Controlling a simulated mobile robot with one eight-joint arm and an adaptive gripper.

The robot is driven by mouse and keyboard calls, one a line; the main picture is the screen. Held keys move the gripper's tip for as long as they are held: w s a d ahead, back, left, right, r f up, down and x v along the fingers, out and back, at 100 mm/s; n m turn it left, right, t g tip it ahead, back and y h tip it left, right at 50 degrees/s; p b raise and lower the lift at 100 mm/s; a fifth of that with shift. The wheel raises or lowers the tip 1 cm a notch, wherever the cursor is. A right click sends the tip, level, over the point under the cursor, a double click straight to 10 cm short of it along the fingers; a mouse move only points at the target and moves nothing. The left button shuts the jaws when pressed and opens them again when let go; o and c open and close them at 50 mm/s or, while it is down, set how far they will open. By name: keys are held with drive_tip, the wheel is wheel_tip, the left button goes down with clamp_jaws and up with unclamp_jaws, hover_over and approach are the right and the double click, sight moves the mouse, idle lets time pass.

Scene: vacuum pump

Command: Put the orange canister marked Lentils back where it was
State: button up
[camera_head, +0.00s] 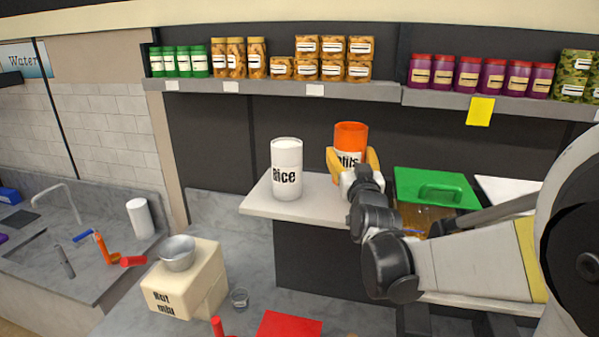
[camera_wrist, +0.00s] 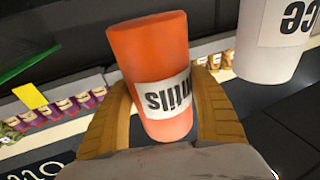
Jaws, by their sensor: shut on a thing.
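The orange canister (camera_head: 350,136) with a white label, partly covered in this view, is upright or nearly so at the white shelf, to the right of the white Rice canister (camera_head: 286,168). My gripper (camera_head: 352,156) is shut on it, with one yellow finger on each side. The orange canister fills the middle of the wrist view (camera_wrist: 150,50), where its label shows in part and upside down. Its base is hidden behind my gripper in the head view, so I cannot tell whether it touches the shelf.
The white shelf (camera_head: 256,206) has bare room left of the Rice canister. A green-lidded box (camera_head: 415,182) stands close on the right. An upper shelf (camera_head: 370,90) with several jars runs above. A yellow note (camera_head: 480,110) hangs from it. A metal bowl (camera_head: 177,254) sits lower left.

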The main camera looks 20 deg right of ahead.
wheel_tip(320, 180, down, 5)
drive_tip(key=shift+w+r, duration=0.1)
drive_tip(key=shift+r, duration=0.15)
drive_tip(key=shift+f+b, duration=0.2)
drive_tip(key=shift+b, duration=0.15)
drive_tip(key=o, duration=1.4)
drive_tip(key=shift+o, duration=0.2)
